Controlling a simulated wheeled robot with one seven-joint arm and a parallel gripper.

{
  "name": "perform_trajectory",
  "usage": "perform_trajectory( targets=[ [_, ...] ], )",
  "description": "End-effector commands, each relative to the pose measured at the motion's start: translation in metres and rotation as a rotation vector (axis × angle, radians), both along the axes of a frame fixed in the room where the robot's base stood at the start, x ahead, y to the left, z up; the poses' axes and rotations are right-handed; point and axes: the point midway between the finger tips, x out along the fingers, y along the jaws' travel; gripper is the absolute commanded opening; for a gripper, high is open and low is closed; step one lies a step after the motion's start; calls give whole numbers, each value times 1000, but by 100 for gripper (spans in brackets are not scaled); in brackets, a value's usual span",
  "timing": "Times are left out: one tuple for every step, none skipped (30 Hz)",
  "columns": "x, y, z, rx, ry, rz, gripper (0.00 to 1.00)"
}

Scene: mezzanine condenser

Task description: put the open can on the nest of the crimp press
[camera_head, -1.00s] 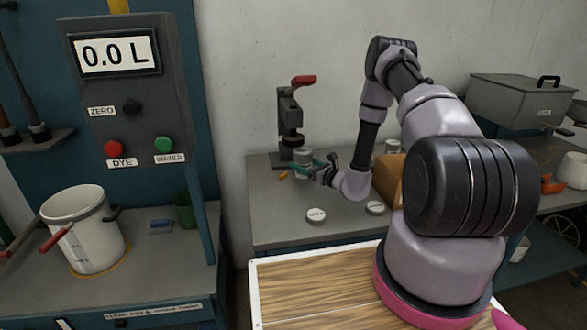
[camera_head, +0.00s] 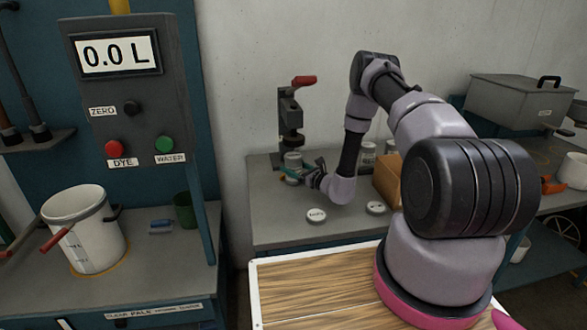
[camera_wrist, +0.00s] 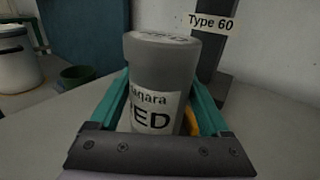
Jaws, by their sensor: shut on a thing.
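A grey can (camera_wrist: 152,72) with a white label fills the middle of the wrist view, upright. It also shows small in the head view (camera_head: 292,158), at the front of the crimp press. My gripper (camera_wrist: 158,90) has its teal fingers shut on the can's sides; it also shows in the head view (camera_head: 290,174). The crimp press (camera_head: 288,112) is dark with a red handle; its post, marked "Type 60", rises behind the can in the wrist view (camera_wrist: 215,45). The nest is hidden behind the can, and I cannot tell whether the can touches it.
Two round white-labelled discs (camera_head: 316,215) (camera_head: 375,207) lie on the bench (camera_head: 270,225). Other cans (camera_head: 367,150) and a brown box (camera_head: 387,178) stand right of my gripper. A white pot (camera_head: 85,235) and dark green cup (camera_head: 185,210) stand on the left bench.

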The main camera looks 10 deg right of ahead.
Motion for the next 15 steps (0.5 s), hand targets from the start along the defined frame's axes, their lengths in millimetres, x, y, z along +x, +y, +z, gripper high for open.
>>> perform_trajectory(
  targets=[
    [0,0,0,1,-1,0,0],
    [0,0,0,1,-1,0,0],
    [0,0,-1,1,-1,0,0],
    [0,0,-2,1,0,0,0],
    [0,0,-3,0,1,0,88],
    [0,0,-3,-1,1,0,100],
    [0,0,-3,-1,1,0,100],
    [0,0,-3,-1,1,0,100],
    [0,0,-3,-1,1,0,100],
    [0,0,-3,-1,1,0,100],
    [0,0,-3,-1,1,0,100],
    [0,0,-3,-1,1,0,100],
    [0,0,-2,0,0,0,100],
    [0,0,-1,0,0,0,100],
    [0,0,1,0,0,0,100]
  ],
)
